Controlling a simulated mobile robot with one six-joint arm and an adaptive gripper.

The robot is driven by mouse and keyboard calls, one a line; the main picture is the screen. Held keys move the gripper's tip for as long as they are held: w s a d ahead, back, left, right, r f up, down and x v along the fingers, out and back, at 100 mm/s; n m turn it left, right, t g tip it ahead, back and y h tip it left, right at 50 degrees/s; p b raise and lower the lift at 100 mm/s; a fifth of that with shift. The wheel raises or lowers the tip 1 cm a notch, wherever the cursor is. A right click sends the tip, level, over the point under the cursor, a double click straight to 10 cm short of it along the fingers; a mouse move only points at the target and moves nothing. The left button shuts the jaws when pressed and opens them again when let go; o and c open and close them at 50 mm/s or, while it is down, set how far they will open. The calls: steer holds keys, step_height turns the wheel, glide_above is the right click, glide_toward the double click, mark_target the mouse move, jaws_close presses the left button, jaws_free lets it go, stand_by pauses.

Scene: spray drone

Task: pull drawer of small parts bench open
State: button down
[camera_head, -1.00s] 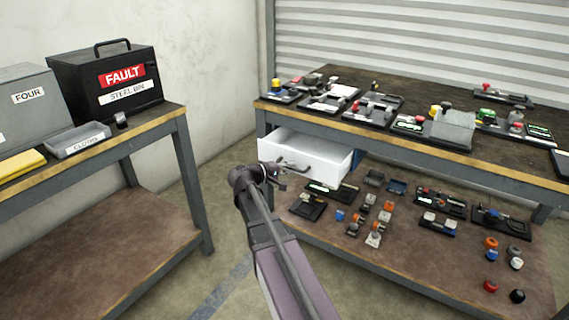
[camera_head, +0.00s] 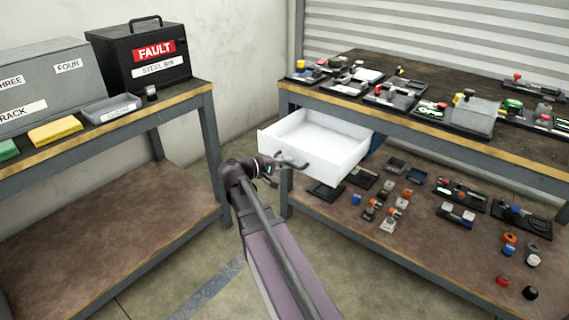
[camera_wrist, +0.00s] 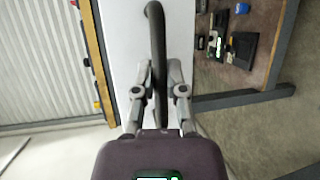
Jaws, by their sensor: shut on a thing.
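The white drawer (camera_head: 335,149) of the small parts bench (camera_head: 398,123) stands well out from under the bench top, and its inside looks empty. Its dark bar handle (camera_head: 293,161) is on the front face. My gripper (camera_head: 276,166) is at the drawer front with its fingers at the handle. In the wrist view the dark handle (camera_wrist: 157,50) runs between the two fingers of my gripper (camera_wrist: 160,80), which are shut on it. The white drawer front (camera_wrist: 126,50) lies just beyond the fingers.
Small parts and fixtures cover the bench top and the lower shelf (camera_head: 420,265). A second bench (camera_head: 100,125) at the left carries a black FAULT steel bin (camera_head: 140,55), a grey box and a cloth tray. Bare floor lies between the benches.

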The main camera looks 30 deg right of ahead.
steer(key=shift+s, duration=0.15)
steer(key=c, duration=0.7)
jaws_free()
steer(key=shift+d, duration=0.1)
